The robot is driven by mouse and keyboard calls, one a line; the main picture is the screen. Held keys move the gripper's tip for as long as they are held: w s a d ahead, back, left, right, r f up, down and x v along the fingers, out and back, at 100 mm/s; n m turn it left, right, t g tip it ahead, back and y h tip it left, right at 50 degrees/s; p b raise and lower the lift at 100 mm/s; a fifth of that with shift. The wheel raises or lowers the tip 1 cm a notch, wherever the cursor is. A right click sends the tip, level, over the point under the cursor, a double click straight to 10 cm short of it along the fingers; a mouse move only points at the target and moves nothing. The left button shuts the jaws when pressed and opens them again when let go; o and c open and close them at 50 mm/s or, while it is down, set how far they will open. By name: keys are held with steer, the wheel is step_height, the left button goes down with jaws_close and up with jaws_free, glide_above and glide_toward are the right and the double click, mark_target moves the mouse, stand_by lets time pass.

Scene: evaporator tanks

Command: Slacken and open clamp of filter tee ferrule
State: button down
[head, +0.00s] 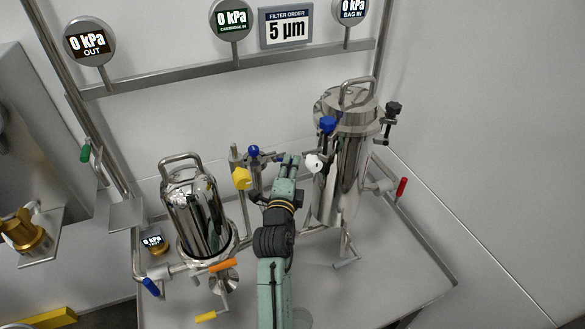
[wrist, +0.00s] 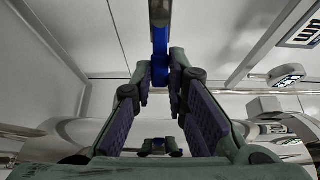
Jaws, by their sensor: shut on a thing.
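My gripper (head: 289,163) reaches in between the two steel vessels, over the steel tray. In the wrist view my gripper (wrist: 161,76) has its two fingers closed around a slim blue part (wrist: 160,60). A steel piece (wrist: 160,12) shows above that part at the top edge. In the head view a small blue part (head: 279,158) shows beside the fingertips. I cannot tell whether it belongs to the tee ferrule's clamp. A blue ball knob (head: 253,151) and a yellow knob (head: 241,178) stand left of the gripper. The ferrule is not clearly seen.
A tall steel vessel (head: 345,165) with a blue knob (head: 328,124) and white knob (head: 314,162) stands close at right. A shorter steel vessel (head: 203,205) stands at left. Red (head: 402,187) and orange (head: 222,265) valve handles stick out.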

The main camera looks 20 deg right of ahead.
steer(key=shift+s+a+f+m+g+h+b, duration=0.1)
steer(key=shift+a+m+g+h+b, duration=0.3)
steer(key=shift+b, duration=1.05)
steer(key=shift+s+a+f+m+g+h+b, duration=0.1)
steer(key=shift+m+g+h+b, duration=0.45)
steer(key=shift+b, duration=0.9)
steer(key=c, duration=1.8)
jaws_free()
steer(key=shift+o, duration=1.1)
steer(key=shift+d+r, duration=0.1)
steer(key=shift+r, duration=0.05)
steer(key=shift+r+t+p, duration=0.15)
steer(key=shift+t+p, duration=0.1)
steer(key=shift+p, duration=0.3)
